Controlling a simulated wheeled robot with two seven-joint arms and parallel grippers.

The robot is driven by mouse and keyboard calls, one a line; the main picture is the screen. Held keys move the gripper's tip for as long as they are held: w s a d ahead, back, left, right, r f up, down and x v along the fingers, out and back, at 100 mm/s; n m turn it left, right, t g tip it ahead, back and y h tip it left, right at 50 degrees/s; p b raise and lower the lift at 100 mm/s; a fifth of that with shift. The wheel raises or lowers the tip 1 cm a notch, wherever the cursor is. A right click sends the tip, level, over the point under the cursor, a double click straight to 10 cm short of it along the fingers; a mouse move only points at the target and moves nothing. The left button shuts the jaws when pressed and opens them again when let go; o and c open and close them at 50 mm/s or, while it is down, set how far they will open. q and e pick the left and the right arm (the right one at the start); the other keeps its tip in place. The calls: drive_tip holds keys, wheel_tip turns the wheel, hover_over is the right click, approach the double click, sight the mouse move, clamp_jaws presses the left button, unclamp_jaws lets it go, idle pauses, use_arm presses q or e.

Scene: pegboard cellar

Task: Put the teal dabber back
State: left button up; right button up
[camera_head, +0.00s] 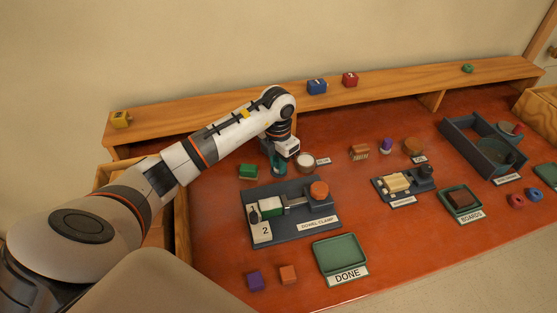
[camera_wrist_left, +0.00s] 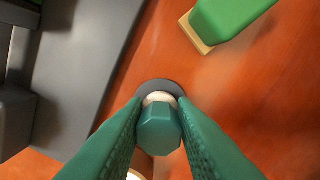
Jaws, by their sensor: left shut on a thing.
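My left gripper (camera_head: 279,168) points down onto the red work surface, behind the dowel clamp (camera_head: 320,211). In the left wrist view its green fingers (camera_wrist_left: 158,128) are shut on the teal dabber (camera_wrist_left: 160,132), a faceted teal handle with a pale collar. A dark grey round disc (camera_wrist_left: 152,86) shows just beyond the dabber; I cannot tell whether they touch. In the head view the gripper hides the dabber. A white round pot (camera_head: 306,160) stands just right of the gripper, with a small label beside it. My right gripper is not in view.
A green brush-like block (camera_head: 247,171) lies left of the gripper and also shows in the left wrist view (camera_wrist_left: 230,18). A brown brush (camera_head: 359,152) and purple piece (camera_head: 386,145) stand to the right. A green DONE tray (camera_head: 318,248) is in front.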

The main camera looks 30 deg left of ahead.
use_arm(q)
drive_tip(key=shift+f, duration=0.1)
drive_tip(key=o, duration=0.9)
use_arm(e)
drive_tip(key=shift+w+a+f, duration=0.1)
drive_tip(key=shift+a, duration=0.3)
use_arm(q)
wheel_tip(320, 180, up, 12)
drive_tip(key=shift+a+r+b, duration=0.1)
drive_tip(key=shift+r+b, duration=0.1)
drive_tip(key=shift+b, duration=0.7)
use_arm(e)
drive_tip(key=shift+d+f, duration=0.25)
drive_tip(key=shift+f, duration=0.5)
